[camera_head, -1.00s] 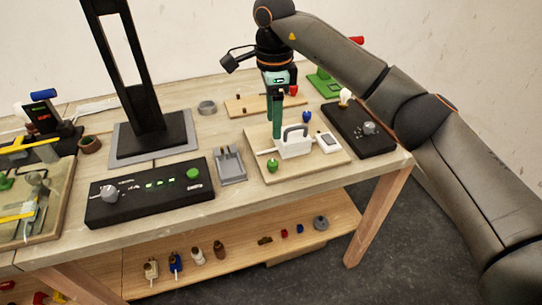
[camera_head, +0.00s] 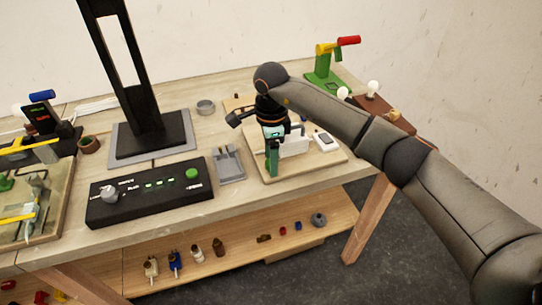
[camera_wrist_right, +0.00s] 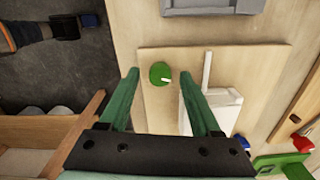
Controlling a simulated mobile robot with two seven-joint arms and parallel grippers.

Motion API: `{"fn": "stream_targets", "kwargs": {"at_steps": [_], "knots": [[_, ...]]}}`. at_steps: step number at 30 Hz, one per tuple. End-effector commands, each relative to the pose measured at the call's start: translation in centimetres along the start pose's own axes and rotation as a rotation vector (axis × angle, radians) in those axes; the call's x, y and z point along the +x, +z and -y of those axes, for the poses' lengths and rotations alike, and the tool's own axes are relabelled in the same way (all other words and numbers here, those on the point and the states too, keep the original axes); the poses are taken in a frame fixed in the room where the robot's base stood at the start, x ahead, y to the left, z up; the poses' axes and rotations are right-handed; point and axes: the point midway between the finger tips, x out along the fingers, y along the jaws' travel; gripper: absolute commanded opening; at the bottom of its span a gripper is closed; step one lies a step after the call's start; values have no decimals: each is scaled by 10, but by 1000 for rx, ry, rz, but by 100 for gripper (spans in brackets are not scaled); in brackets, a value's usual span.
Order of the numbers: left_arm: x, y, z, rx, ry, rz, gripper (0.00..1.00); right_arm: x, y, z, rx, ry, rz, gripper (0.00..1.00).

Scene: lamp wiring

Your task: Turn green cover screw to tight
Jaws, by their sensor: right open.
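The green cover screw (camera_wrist_right: 160,73) is a round knob with a pale mark on its top. It sits on the light wooden board (camera_head: 325,160). My right gripper (camera_head: 272,168) is over the board's front left, its green fingers pointing down, and it hides the screw in the head view. In the right wrist view its fingers (camera_wrist_right: 158,76) are spread, with the screw between the tips and a gap on each side. A dark arm end with an orange ring and blue tips, probably my left gripper (camera_wrist_right: 80,24), shows at the upper left of that view.
The white block with a handle (camera_head: 294,143) stands close beside my right gripper. A grey holder (camera_head: 229,166) and a black control box (camera_head: 150,192) lie left of the board. A green stand with a red handle (camera_head: 325,72) is behind. My right arm covers the table's right side.

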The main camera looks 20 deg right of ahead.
Motion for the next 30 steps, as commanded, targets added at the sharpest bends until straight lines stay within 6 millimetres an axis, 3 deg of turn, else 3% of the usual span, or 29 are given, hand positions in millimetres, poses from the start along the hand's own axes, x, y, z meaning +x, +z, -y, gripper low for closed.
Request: {"fn": "stream_targets", "kwargs": {"at_steps": [2,18,30], "knots": [[0,0,0,0,0,0,0,0,0,0,0,0,0,62],[0,0,0,0,0,0,0,-1,0,0,0,0,0,1],[0,0,0,0,0,0,0,-1,0,0,11,0,0,0]]}}
